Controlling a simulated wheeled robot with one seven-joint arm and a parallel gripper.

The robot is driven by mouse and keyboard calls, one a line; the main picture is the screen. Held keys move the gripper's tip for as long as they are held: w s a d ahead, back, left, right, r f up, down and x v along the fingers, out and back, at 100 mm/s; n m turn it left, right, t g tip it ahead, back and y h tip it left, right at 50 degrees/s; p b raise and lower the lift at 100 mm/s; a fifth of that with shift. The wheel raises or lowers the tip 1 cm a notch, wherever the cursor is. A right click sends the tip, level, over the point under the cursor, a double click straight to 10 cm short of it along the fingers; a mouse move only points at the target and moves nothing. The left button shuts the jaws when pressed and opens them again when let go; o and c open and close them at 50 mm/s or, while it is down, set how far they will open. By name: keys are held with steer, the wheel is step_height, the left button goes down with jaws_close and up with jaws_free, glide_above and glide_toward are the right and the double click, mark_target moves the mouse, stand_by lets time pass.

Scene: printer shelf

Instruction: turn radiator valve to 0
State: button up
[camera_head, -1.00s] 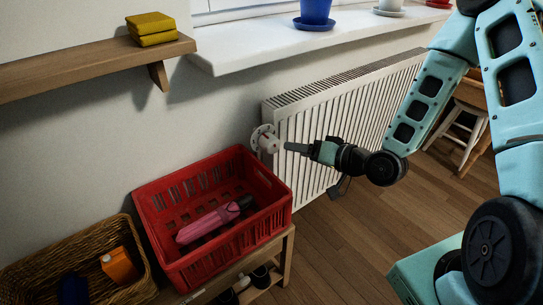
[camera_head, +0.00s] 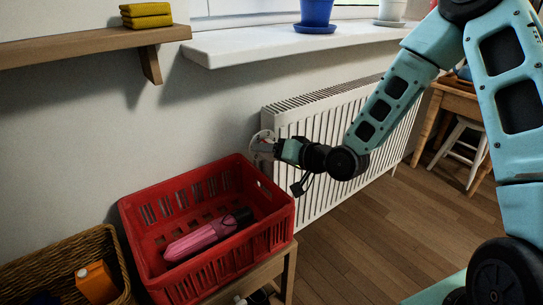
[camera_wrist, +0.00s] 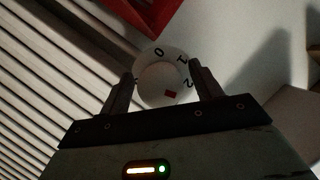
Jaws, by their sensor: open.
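The radiator valve (camera_head: 258,142) is white and sits at the left end of the radiator, partly hidden by my gripper (camera_head: 272,148). In the wrist view the valve's round knob (camera_wrist: 153,82) stands before a white dial (camera_wrist: 174,55) with the marks 0, 1 and 2. The 0 is at the top, the 2 at the right. A red mark (camera_wrist: 170,94) on the knob lies at its lower right, below the 2 and away from the 0. My gripper (camera_wrist: 161,70) is open, with one finger on each side of the knob. I cannot tell whether they touch it.
The white ribbed radiator (camera_head: 330,135) extends right of the valve. A window sill (camera_head: 290,40) with pots is above. A wooden shelf (camera_head: 90,48) is upper left.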

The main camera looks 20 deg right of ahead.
steer(key=c, duration=1)
steer(key=shift+n, duration=0.3)
steer(key=n+h, duration=0.2)
steer(key=shift+a+n, duration=0.1)
steer(key=shift+n, duration=0.2)
steer(key=n+h+b, duration=0.2)
steer(key=n, duration=0.1)
steer(key=shift+f+t, duration=0.1)
steer(key=shift+t, duration=0.3)
steer(key=n+t+h+b, duration=0.1)
steer(key=n+h+b, duration=0.1)
steer(key=n, duration=0.2)
steer(key=shift+h, duration=0.4)
steer(key=n, duration=0.1)
steer(key=n+t+h, duration=0.1)
steer(key=n, duration=0.1)
steer(key=n+t+h, duration=0.1)
steer(key=n, duration=0.1)
steer(key=shift+w+d, duration=0.1)
steer(key=shift+d, duration=0.15)
